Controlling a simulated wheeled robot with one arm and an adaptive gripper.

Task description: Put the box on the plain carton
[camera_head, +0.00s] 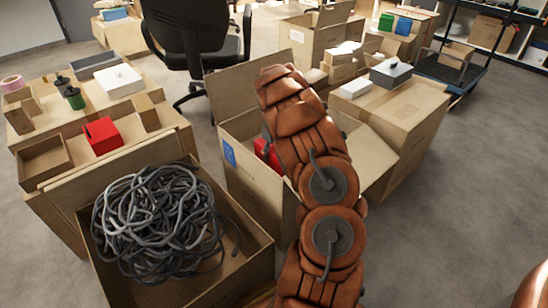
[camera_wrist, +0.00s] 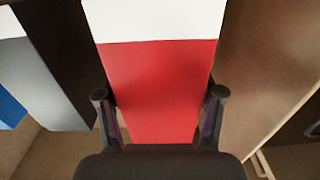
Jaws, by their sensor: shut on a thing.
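My gripper (camera_wrist: 160,115) is shut on a red box (camera_wrist: 160,85) with a white band, one finger at each side of it. In the head view part of the red box (camera_head: 267,153) shows inside the open carton (camera_head: 250,185) with the blue label, beside my arm. My arm hides the gripper there. A closed carton (camera_head: 405,125) stands right of the open one, with a white box (camera_head: 355,88) and a grey box (camera_head: 391,72) on top. I cannot tell for sure which carton is the plain one.
In the wrist view a grey-black box (camera_wrist: 55,70) and a blue item (camera_wrist: 10,110) lie left of the held box; cardboard (camera_wrist: 265,60) rises at right. A carton of tangled cables (camera_head: 155,220) stands front left. Another red box (camera_head: 103,135) sits on cartons at left.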

